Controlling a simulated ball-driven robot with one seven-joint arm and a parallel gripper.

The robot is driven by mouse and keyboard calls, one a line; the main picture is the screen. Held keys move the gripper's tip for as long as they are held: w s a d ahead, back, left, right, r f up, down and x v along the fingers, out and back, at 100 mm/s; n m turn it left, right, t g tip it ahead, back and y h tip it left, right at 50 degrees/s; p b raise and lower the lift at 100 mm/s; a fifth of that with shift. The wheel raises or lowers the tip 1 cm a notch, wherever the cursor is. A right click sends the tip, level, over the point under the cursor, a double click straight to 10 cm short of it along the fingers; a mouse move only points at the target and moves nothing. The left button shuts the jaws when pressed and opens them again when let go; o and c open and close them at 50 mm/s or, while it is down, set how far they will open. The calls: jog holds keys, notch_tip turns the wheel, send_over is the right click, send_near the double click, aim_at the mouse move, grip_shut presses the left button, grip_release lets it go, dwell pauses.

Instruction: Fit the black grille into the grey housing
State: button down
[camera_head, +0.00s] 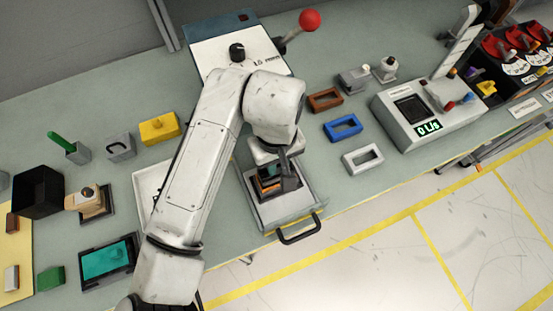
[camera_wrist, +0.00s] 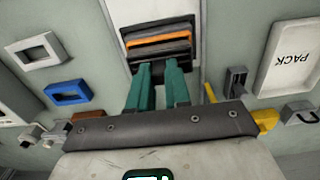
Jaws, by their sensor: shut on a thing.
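My gripper (camera_wrist: 160,72) has two teal fingers, shut on a dark piece that I take for the black grille (camera_wrist: 161,57). The fingertips hide much of it. A layered block, dark grey with an orange strip (camera_wrist: 160,41), sits right beyond the fingertips. I take its grey body for the grey housing (camera_wrist: 158,31). In the head view my gripper (camera_head: 279,184) is low over the same block, on a pale drawer tray (camera_head: 285,210). I cannot tell whether the grille is inside the housing or only touching it.
The tray has a black handle (camera_head: 299,230) at the front. A press with a red knob (camera_head: 310,20) stands behind. Brown (camera_head: 325,99), blue (camera_head: 343,127) and light grey (camera_head: 362,157) frames lie to the right. A teal-screened tablet (camera_head: 108,262) and a black bin (camera_head: 38,191) are left.

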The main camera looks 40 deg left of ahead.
aim_at(277, 172)
jog(key=shift+f+b, duration=1.05)
jog(key=shift+f, duration=1.45)
jog(key=c, duration=1)
grip_release()
jog(key=shift+r, duration=0.1)
notch_tip(277, 172, up, 11)
jog(key=shift+f+b, duration=0.2)
jog(key=shift+b, duration=0.1)
